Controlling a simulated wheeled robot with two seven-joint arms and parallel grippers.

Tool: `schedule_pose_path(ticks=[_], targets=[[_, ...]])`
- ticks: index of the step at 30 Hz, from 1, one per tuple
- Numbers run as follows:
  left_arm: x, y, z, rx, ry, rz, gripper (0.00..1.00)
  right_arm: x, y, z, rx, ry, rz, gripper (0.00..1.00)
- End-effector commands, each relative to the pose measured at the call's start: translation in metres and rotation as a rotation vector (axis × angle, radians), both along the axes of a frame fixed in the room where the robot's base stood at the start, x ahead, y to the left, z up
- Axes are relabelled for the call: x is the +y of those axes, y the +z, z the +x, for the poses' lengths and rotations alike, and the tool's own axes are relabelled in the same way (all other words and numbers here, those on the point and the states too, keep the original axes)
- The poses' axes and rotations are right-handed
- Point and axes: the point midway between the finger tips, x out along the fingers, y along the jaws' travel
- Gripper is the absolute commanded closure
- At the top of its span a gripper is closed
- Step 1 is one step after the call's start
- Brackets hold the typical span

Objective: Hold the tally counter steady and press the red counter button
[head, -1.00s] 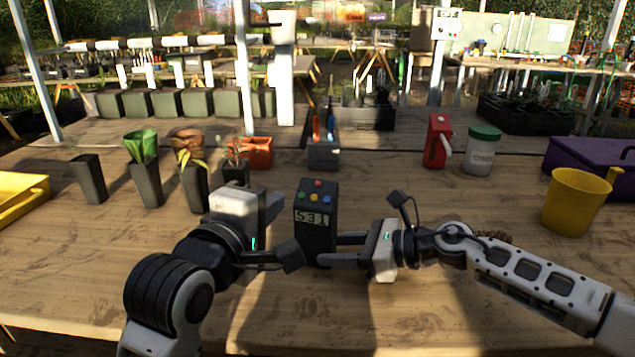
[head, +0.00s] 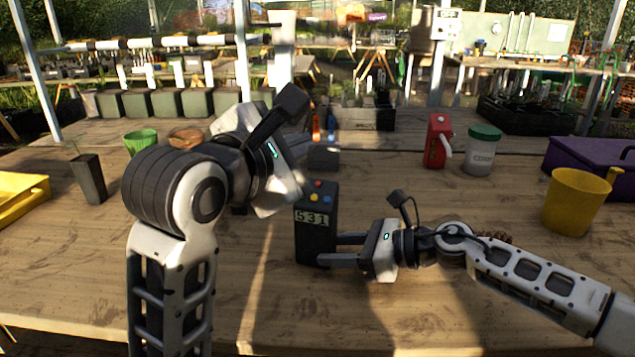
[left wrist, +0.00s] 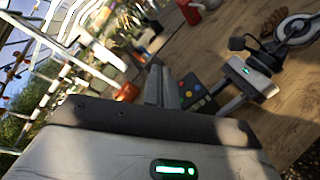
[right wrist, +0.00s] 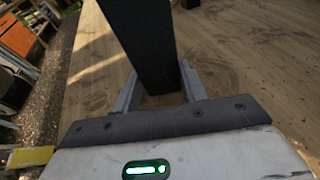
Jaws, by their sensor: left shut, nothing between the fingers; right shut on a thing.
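The tally counter (head: 315,238) is a dark upright box on the table, with a display reading 531 and coloured buttons on top. Its red button (head: 316,183) shows in the head view. My right gripper (head: 338,249) is shut on the counter's lower body from the right; the right wrist view shows the dark body (right wrist: 142,45) between its fingers. My left gripper (left wrist: 163,85) is shut and empty, raised above the table near the counter's top. In the head view its own hand mostly hides its fingers. I cannot tell the exact gap between fingertips and buttons.
A dark pot (head: 89,178) stands at left, near a yellow tray (head: 22,200). A red container (head: 437,140), a green-lidded jar (head: 482,150) and a yellow jug (head: 575,203) stand at right. The front of the table is clear.

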Motion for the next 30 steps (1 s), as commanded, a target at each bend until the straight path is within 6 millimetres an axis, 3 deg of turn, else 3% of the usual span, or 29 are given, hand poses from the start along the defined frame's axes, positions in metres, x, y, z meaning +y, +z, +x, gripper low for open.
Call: schedule_pose_path(ticks=[15,30], targets=[[-0.009,-0.056,0.038,0.004,-0.001,-0.001,1.00,0.000,-0.001,0.000,0.000,0.000,-0.001,0.71],[-0.010,-0.067,0.046,0.001,-0.001,0.000,1.00,0.000,-0.001,0.000,0.001,0.000,-0.001,0.71]])
